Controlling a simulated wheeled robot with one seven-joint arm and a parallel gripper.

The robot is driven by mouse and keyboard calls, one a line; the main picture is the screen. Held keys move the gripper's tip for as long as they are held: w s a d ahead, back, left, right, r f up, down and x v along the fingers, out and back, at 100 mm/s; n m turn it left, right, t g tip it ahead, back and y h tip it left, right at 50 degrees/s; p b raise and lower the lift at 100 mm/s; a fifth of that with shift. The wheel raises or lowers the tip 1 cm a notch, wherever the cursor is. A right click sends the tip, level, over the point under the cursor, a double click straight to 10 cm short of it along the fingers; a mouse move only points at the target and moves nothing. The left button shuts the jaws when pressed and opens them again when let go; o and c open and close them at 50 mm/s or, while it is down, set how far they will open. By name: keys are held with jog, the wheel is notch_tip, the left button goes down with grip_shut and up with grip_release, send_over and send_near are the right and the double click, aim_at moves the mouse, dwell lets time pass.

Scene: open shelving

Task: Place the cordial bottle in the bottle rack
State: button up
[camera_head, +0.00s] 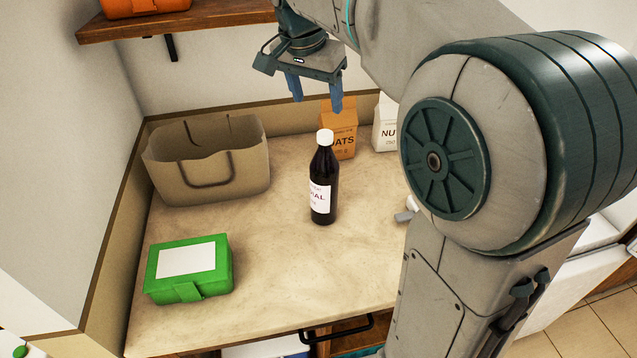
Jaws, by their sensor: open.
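The cordial bottle (323,182) is dark with a white cap and a white label, and stands upright on the counter. My gripper (316,106) is open and empty, with its blue fingers pointing down. In the picture it is above the bottle and apart from it. I cannot make out a bottle rack; my arm hides the right part of the counter.
A tan bag (208,168) stands at the back left, and a green box (189,268) at the front left. An orange carton (340,128) and a white carton (386,124) stand behind the bottle. A wooden shelf (190,18) hangs at upper left.

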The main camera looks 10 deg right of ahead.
aim_at(324, 134)
jog(key=x, duration=0.8)
jog(key=shift+w, duration=0.3)
jog(key=x, duration=0.3)
jog(key=p+x, duration=0.1)
jog(key=shift+s+f, duration=0.25)
jog(key=shift+f, duration=0.15)
jog(key=shift+w+d+f, duration=0.15)
jog(key=shift+f, duration=0.3)
jog(key=shift+r, duration=0.1)
grip_shut()
